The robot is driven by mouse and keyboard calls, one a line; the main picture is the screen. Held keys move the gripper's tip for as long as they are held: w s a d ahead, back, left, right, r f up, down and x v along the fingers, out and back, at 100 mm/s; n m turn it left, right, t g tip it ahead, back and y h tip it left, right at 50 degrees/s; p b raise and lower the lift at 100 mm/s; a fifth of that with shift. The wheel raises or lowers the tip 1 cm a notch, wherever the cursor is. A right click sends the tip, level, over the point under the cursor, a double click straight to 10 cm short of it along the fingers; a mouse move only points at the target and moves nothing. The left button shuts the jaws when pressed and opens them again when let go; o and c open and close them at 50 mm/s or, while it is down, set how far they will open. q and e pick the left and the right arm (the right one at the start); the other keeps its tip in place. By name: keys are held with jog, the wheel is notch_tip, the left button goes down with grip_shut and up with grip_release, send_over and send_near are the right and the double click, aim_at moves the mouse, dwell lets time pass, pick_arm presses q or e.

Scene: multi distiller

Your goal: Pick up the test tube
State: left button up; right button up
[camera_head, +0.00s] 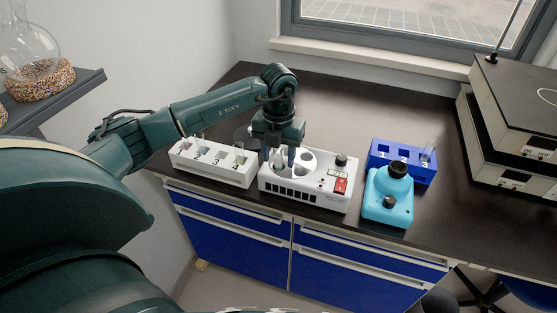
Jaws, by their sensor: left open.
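My left gripper (278,157) points straight down over the left holes of a white centrifuge-like device (308,196) with several round openings on top. Its fingers are open. A clear tube-like shape seems to show between or behind the fingers, but it is too small to tell whether it is a test tube. Clear test tubes (240,156) stand upright in the white numbered rack (212,172) to the left of the gripper. My right gripper is not in view.
A light-blue device (386,208) with a black top stands in front of the blue rack. Grey stacked equipment (512,130) is at the right. A wall shelf (50,100) with a round flask (30,48) is at the left. The dark counter behind the devices is clear.

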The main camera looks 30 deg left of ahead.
pick_arm(q)
jog(key=shift+f, duration=0.1)
jog(key=shift+c, duration=0.2)
grip_shut()
